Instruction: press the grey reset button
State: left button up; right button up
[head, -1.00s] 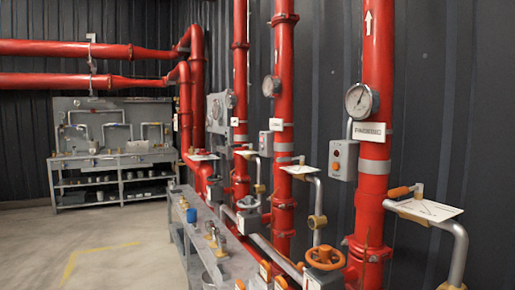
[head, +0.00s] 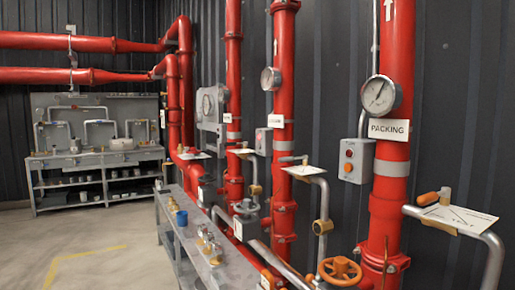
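No grey reset button can be made out for certain at this size. A grey control box (head: 355,160) is fixed beside the right red pipe, left of the PACKING label (head: 389,129). Its face shows a red-orange spot and an orange one below it. A second, smaller grey box (head: 264,141) sits by the middle red pipe; its details are too small to tell. A larger grey panel (head: 212,106) with a round dial is on the wall farther back, partly hidden by a red pipe. Neither of my grippers shows in the head view.
Red vertical pipes (head: 282,80) line the dark wall, with gauges such as the near one (head: 381,94). An orange handwheel (head: 340,271) and angled grey pipes jut out in front. A low grey bench (head: 185,222) stands along the pipes. Open floor (head: 100,240) lies left.

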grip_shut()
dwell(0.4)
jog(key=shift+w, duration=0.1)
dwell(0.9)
